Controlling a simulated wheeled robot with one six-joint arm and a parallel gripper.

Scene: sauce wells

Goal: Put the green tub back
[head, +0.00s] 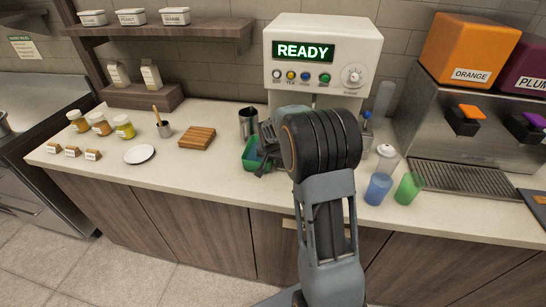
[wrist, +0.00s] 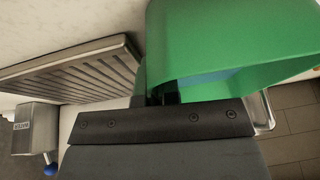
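The green tub (head: 252,153) is at the counter in front of the READY machine (head: 325,55), partly hidden by my gripper and arm. In the wrist view the tub (wrist: 230,40) fills the upper right, with its open inside showing. My gripper (wrist: 158,98) has its two dark fingers close together on either side of the tub's wall, pinching it. In the head view my gripper (head: 268,143) is over the tub's right side. Whether the tub touches the counter cannot be told.
A grooved metal tray (wrist: 75,75) and a box labelled WATER (wrist: 36,128) lie left in the wrist view. Blue (head: 378,188) and green (head: 408,188) clear cups stand right of my arm. A wooden board (head: 197,138) lies left.

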